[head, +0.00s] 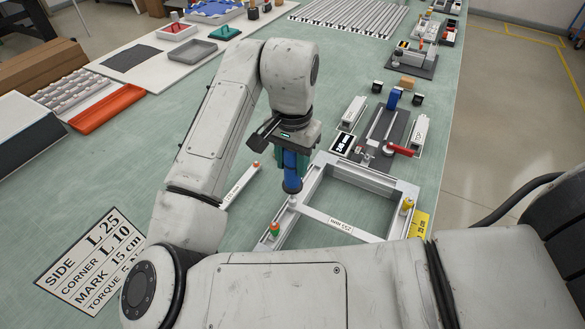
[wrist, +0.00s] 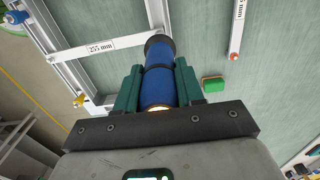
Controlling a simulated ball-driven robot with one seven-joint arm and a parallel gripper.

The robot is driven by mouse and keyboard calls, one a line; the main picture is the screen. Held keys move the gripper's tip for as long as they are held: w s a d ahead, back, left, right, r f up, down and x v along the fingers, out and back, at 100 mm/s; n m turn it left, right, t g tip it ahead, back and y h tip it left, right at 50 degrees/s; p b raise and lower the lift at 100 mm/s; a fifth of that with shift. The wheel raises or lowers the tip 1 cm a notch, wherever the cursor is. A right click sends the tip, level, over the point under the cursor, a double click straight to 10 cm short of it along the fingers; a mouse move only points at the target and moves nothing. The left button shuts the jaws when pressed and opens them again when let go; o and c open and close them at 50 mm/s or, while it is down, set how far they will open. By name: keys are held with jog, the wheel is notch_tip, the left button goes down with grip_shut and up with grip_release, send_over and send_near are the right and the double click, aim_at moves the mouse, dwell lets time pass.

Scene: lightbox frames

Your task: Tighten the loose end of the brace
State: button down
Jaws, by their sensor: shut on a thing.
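My gripper (head: 291,160) is shut on a blue cylindrical tool (head: 291,172), held upright with its dark end down. In the wrist view the green fingers (wrist: 160,88) flank the blue tool (wrist: 158,75). The brace (head: 340,225), a pale bar labelled 255 mm, crosses the silver rectangular frame (head: 318,178). The brace also shows in the wrist view (wrist: 98,47). The tool's dark end is at the brace's left end in the head view and hides part of it. I cannot tell whether they touch.
A loose labelled strip (head: 241,186) lies left of the frame. A green-and-orange piece (head: 274,229) and a yellow piece (head: 407,204) are at the frame. A grey fixture (head: 385,130) with a red handle stands behind. A printed card (head: 92,262) lies at left.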

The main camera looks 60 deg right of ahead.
dwell(0.4)
jog(key=shift+r+p, duration=2.3)
jog(key=shift+r, duration=0.25)
jog(key=shift+s+f, duration=0.1)
jog(key=shift+s, duration=0.05)
